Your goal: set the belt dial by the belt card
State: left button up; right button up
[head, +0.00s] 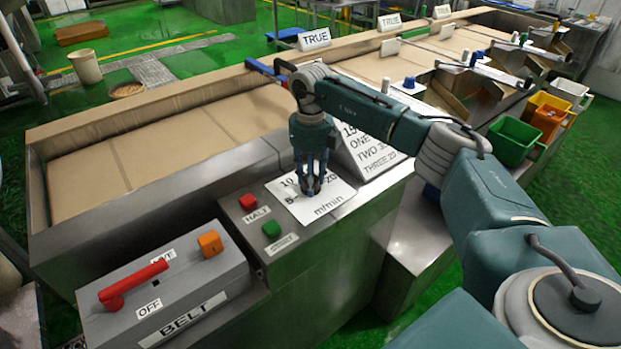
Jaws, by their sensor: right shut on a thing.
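The belt card (372,158), a white tent card, stands just behind and right of the gripper. It reads "15", "ONE", "TWO 3…" and "THREE 2…", partly covered by my arm. My left gripper is out of view.
A red HALT button (249,202) and a green button (271,229) sit left of the plate. A grey BELT box (175,290) with a red lever stands at front left. The tan conveyor belt (165,148) runs behind. Green (513,140) and orange bins hang at right.

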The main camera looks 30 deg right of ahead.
jog(key=shift+m, duration=0.7)
jog(key=o, duration=1.1)
jog(key=shift+s, duration=0.1)
jog(key=shift+o, duration=0.2)
notch_tip(320, 180, up, 12)
jog(key=shift+s, duration=0.1)
